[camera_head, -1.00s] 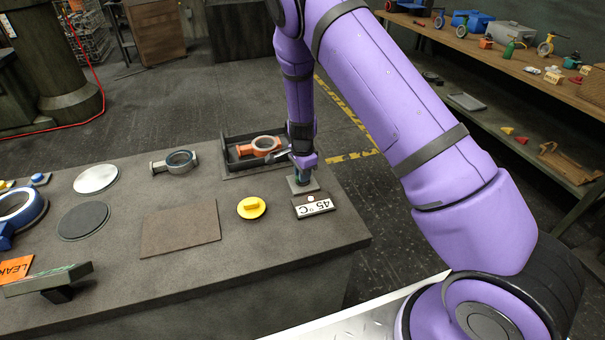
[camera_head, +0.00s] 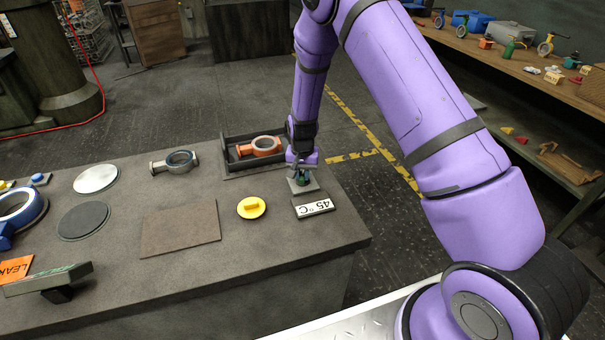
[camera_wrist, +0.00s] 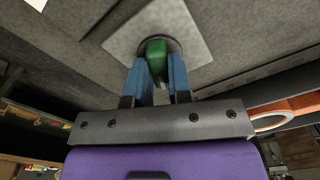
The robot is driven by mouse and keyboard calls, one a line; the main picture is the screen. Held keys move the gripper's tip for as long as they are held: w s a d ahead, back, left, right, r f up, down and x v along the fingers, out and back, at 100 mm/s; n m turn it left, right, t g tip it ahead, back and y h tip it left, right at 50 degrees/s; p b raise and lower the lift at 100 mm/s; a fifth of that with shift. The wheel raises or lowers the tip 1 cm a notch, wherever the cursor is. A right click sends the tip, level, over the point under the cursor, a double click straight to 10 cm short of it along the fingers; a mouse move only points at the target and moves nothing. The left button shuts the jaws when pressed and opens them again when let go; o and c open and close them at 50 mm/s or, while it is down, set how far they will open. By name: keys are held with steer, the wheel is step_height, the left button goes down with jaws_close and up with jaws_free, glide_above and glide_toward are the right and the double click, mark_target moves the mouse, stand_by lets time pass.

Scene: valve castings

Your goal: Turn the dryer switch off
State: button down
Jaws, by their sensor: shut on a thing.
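The dryer switch is a green knob (camera_wrist: 155,58) on a square grey plate (camera_wrist: 188,35) set on the bench top. In the wrist view my gripper (camera_wrist: 157,75) has its two blue fingers on either side of the green knob, shut on it. In the head view my gripper (camera_head: 302,176) is at the plate (camera_head: 303,187), at the bench's right end, and mostly hides the knob. A "45 °C" sign (camera_head: 314,207) lies just in front of the plate.
A dark tray (camera_head: 228,172) with an orange ring casting (camera_head: 262,146) stands just left of my gripper. A grey casting (camera_head: 177,162), a yellow knob (camera_head: 251,207) and a brown mat (camera_head: 180,228) are further left. A loaded shelf (camera_head: 470,44) stands at right.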

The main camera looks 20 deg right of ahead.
mark_target(302, 175)
steer(key=n, duration=0.4)
steer(key=shift+n, duration=0.4)
stand_by(0.4)
steer(key=c, duration=1)
jaws_free()
steer(key=shift+c, duration=0.2)
step_height(302, 175, up, 11)
steer(key=shift+f, duration=0.1)
